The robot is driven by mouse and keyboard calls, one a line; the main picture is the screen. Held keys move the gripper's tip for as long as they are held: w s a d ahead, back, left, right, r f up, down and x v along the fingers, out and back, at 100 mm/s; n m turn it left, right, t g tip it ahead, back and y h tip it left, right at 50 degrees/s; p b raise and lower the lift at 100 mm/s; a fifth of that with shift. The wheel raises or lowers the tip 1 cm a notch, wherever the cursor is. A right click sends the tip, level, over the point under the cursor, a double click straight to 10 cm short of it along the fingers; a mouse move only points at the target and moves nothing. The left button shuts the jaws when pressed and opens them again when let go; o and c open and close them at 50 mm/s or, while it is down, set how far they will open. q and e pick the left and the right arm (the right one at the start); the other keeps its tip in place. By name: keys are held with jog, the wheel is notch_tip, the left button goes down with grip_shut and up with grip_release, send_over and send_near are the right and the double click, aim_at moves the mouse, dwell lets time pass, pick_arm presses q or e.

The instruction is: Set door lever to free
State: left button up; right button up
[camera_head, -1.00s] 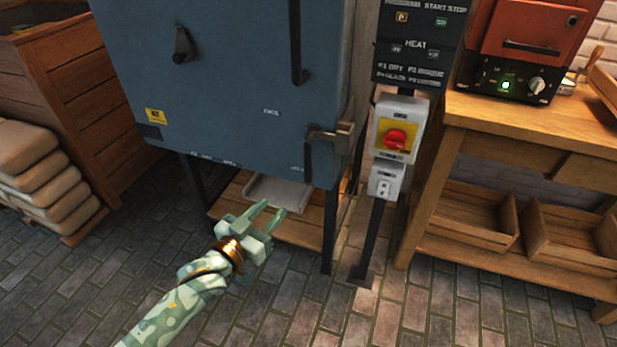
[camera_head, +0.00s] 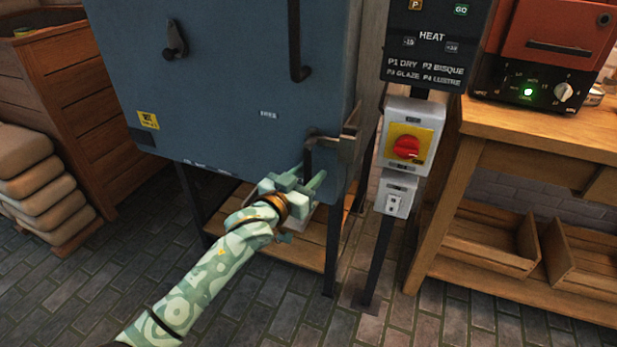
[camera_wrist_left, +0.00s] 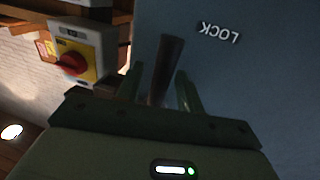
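The door lever (camera_head: 308,158) is a dark handle at the lower right of the blue-grey kiln door (camera_head: 235,90). Its grip hangs down from a pivot by the door's edge. In the left wrist view the lever's dark grip (camera_wrist_left: 166,70) stands between the two green fingers, with a gap showing on each side. My left gripper (camera_head: 314,182) is open around or just in front of the lever's lower end; I cannot tell the exact depth. A label LOCK (camera_wrist_left: 218,32) shows beside the lever in the wrist view. My right gripper is not in view.
A red and yellow switch box (camera_head: 407,148) stands on a post right of the kiln, below a black control panel (camera_head: 428,45). A wooden bench (camera_head: 530,130) is at the right. Sacks (camera_head: 35,180) lie at the left. A vertical door handle (camera_head: 295,40) is above.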

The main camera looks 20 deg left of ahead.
pick_arm(q)
grip_shut()
jog(key=shift+r, duration=0.1)
